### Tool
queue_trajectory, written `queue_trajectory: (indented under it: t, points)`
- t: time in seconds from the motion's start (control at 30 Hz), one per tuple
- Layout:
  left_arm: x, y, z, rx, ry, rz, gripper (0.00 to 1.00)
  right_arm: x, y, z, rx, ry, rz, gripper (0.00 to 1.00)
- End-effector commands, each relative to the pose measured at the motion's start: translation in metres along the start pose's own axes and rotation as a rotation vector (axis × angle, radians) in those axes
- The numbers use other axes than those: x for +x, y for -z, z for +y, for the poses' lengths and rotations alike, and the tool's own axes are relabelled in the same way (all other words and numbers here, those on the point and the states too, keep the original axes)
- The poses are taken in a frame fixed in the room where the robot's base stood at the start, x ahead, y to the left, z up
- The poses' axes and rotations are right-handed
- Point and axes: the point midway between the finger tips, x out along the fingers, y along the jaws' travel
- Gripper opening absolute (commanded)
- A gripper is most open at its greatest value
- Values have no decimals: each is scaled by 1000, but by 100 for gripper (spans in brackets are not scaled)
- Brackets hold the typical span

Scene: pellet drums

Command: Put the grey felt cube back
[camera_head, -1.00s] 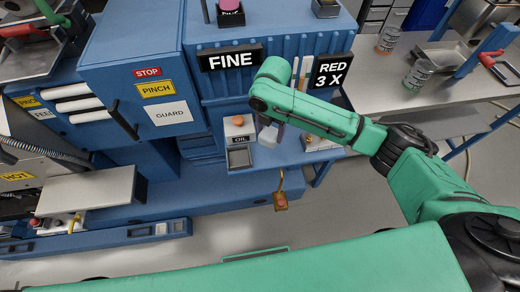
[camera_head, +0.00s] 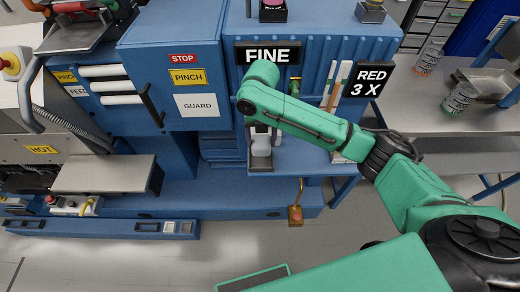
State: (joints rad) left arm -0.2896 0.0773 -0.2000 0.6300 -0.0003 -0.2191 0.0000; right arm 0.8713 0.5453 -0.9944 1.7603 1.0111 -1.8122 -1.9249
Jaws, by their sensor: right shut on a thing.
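My right gripper (camera_head: 262,142) points down at the blue shelf below the FINE sign, its fingers partly hidden under the green wrist. It is shut on a pale grey block, the grey felt cube (camera_head: 261,151). The cube is at the small dark tray (camera_head: 259,168) on the shelf; I cannot tell whether it touches the tray. The wrist and gripper hide the OIL label and the orange-topped item behind the tray. My left gripper is out of view.
The FINE sign (camera_head: 267,54) and the RED 3 X sign (camera_head: 370,82) stand close to my right arm. A blue cabinet with a GUARD label (camera_head: 197,105) is to the left. A steel table (camera_head: 430,120) with wire-like cups is at the right.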

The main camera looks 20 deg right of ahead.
Motion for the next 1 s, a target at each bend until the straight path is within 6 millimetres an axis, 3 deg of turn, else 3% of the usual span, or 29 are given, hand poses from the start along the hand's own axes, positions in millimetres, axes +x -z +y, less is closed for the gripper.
queue_trajectory:
  t: [0.3, 0.67, 0.7, 0.73, 1.0]
  points:
    - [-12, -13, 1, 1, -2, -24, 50, 53, 0, 0, 2, 0, 0, 27]
    - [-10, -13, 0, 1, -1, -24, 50, 61, 0, 0, 1, -1, -2, 27]
    - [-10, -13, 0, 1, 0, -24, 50, 60, 0, 0, 1, -1, -2, 87]
    - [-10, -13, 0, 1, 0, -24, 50, 60, 0, 0, 1, -1, -2, 98]
    - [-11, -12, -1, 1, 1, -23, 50, 58, 0, 0, 1, -1, -2, 100]
